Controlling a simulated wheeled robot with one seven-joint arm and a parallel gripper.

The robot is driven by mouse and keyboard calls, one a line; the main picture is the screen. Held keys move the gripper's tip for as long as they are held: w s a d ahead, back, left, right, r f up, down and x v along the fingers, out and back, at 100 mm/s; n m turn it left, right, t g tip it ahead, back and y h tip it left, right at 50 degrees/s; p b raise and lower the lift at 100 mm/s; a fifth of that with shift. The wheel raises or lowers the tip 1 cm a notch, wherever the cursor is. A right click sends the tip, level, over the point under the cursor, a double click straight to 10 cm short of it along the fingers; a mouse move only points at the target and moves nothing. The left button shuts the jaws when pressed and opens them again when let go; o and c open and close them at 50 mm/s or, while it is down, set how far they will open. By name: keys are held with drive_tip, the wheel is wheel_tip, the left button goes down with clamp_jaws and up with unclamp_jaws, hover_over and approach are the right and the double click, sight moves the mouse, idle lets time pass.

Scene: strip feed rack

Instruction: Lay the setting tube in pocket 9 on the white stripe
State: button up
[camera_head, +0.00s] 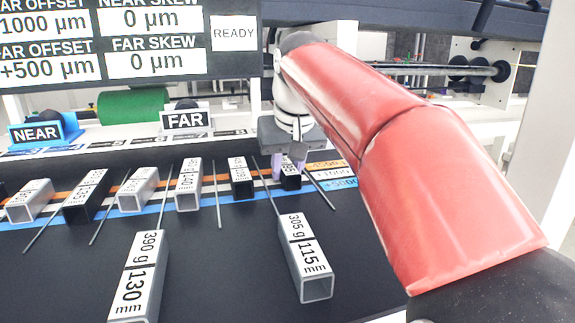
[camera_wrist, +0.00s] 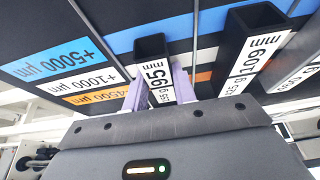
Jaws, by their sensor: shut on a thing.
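A short black tube (camera_head: 290,176), marked 95 mm in the wrist view (camera_wrist: 152,72), is the setting tube by its place in the rightmost pocket. My gripper (camera_head: 289,163) is shut on it, with a pale lilac finger on each side (camera_wrist: 159,87). The tube lies along the pocket between two thin grey rods. Its open near end reaches over the blue stripe in the wrist view. The white stripe (camera_wrist: 207,56) runs between the blue stripe (camera_wrist: 210,24) and the orange one. I cannot tell whether the tube touches the bed; its far end is hidden by my gripper.
A black 109 mm tube (camera_wrist: 250,45) lies in the neighbouring pocket. Several black and grey tubes fill pockets to the left. Two larger grey tubes, 130 mm (camera_head: 139,275) and 115 mm (camera_head: 305,258), lie in front. The display (camera_head: 130,40) reads READY (camera_head: 234,34).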

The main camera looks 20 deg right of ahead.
drive_tip(key=o, duration=1.1)
